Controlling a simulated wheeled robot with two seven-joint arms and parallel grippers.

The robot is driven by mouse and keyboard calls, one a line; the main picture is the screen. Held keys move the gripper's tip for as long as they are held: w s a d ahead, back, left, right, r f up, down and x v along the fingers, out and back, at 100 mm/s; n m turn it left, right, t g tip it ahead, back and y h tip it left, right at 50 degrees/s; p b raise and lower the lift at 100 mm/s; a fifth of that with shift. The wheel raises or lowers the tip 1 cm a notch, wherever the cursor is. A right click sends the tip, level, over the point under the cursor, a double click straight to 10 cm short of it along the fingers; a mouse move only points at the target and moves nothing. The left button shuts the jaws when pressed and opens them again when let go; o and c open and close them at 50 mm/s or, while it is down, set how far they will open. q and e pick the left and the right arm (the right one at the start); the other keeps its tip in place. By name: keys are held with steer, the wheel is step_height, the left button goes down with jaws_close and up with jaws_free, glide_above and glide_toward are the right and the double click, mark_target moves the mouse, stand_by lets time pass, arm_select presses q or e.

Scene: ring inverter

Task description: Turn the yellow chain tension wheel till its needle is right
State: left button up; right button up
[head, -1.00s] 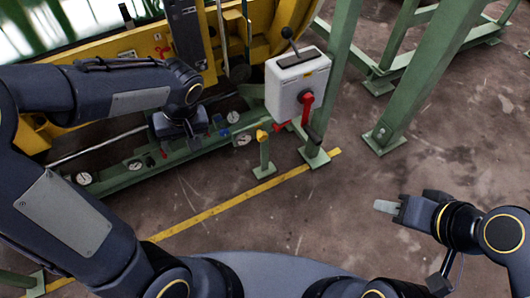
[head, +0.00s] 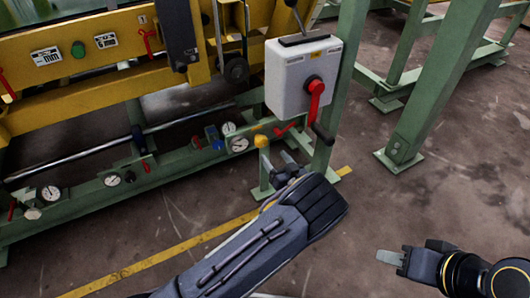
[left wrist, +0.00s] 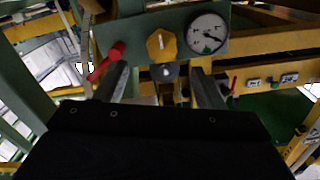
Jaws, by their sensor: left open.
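The yellow wheel (head: 261,141) is on the green rail beside a round white gauge (head: 239,144). In the left wrist view the yellow wheel (left wrist: 161,45) is a lobed knob on a green panel, with the gauge (left wrist: 207,33) close on its right. The gauge has a dark needle; its exact reading is too small to tell. My left gripper (head: 287,168) is open just below and right of the wheel. In the left wrist view its fingers (left wrist: 160,72) stand apart, below the wheel and not around it. My right gripper (head: 389,257) is at the lower right, away from the wheel; its opening is unclear.
A red handle (left wrist: 105,62) sits left of the wheel in the left wrist view, near one finger. A grey switch box (head: 300,76) with a red lever stands above the wheel. A green post (head: 345,80) rises at its right. The floor in front is clear.

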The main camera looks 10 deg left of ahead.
mark_target(263, 144)
arm_select(q)
steer(key=b+x, duration=0.2)
steer(key=x, duration=0.4)
steer(key=shift+a+f, duration=0.1)
steer(key=shift+a, duration=0.1)
steer(key=shift+w+a, duration=0.25)
steer(key=shift+w, duration=0.2)
steer(key=shift+c, duration=0.2)
steer(key=c, duration=0.9)
